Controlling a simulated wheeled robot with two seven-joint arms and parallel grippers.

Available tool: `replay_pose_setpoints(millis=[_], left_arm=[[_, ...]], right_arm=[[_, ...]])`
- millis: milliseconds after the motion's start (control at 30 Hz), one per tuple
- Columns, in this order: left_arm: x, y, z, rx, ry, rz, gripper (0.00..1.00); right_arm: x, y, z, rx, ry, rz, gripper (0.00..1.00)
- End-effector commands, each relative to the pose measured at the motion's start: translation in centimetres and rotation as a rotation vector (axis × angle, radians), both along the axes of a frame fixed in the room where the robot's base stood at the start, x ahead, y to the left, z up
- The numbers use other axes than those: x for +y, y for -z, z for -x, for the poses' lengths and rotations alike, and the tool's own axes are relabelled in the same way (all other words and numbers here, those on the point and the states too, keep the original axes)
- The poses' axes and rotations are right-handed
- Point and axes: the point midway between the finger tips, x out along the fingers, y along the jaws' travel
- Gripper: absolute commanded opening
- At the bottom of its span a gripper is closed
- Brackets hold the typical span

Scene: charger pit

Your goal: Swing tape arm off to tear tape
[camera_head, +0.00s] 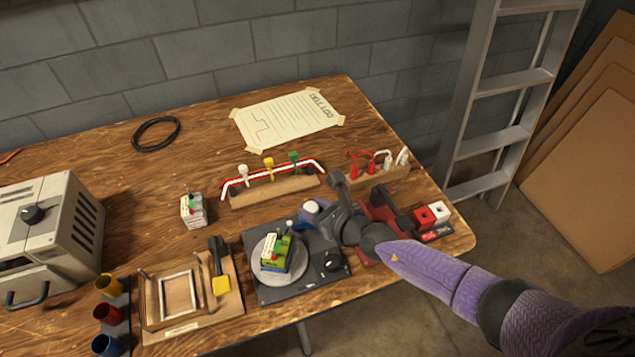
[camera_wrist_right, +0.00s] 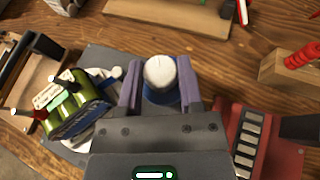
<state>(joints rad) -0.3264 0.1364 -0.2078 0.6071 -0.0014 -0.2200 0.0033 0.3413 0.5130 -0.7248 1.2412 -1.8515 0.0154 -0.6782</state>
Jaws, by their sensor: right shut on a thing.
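A dark base plate (camera_head: 268,293) near the table's front edge bears a round grey disc (camera_head: 257,272). A battery pack (camera_head: 277,255) in green and blue wrap sits on the disc; it also shows in the right wrist view (camera_wrist_right: 72,108). My right gripper (camera_head: 320,212) is over the plate's far right part, right of the pack. Its purple fingers are shut on a blue piece with a white rounded top (camera_wrist_right: 160,72), likely the tape arm's head. The link from this piece to the pack is mostly hidden, so I cannot tell how the tape runs.
A red-based tool (camera_head: 385,212) stands close right of my right gripper. A wooden rack with coloured clips (camera_head: 275,188) lies behind. A wooden jig (camera_head: 195,322) and coloured cups (camera_head: 108,312) are at left. The table's back left is mostly clear.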

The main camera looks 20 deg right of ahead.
Motion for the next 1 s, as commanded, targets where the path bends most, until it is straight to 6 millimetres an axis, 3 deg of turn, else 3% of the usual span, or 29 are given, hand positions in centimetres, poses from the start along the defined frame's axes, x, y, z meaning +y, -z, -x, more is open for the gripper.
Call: replay_pose_setpoints(millis=[33,167,300,633,1000], left_arm=[[-0.7,-2.2,-0.8,-0.019,0.0,0.013,1.0],[-2.7,-4.0,-2.6,-0.06,-0.005,0.046,1.0],[-2.8,-5.1,-3.4,-0.074,-0.005,0.046,1.0],[-2.4,-5.6,-3.0,-0.062,-0.007,0.038,1.0],[-2.2,-5.5,-2.7,-0.058,-0.009,0.035,1.0]], right_arm=[[0.2,-1.5,-0.1,-0.007,0.046,-0.008,0.0],[0.4,-1.0,-0.1,-0.006,0.166,-0.008,0.0],[0.4,-0.6,-0.1,-0.006,0.289,-0.005,0.0],[0.6,0.0,0.0,-0.004,0.507,-0.002,0.0],[0.7,0.1,0.0,-0.001,0.611,0.0,0.0]])
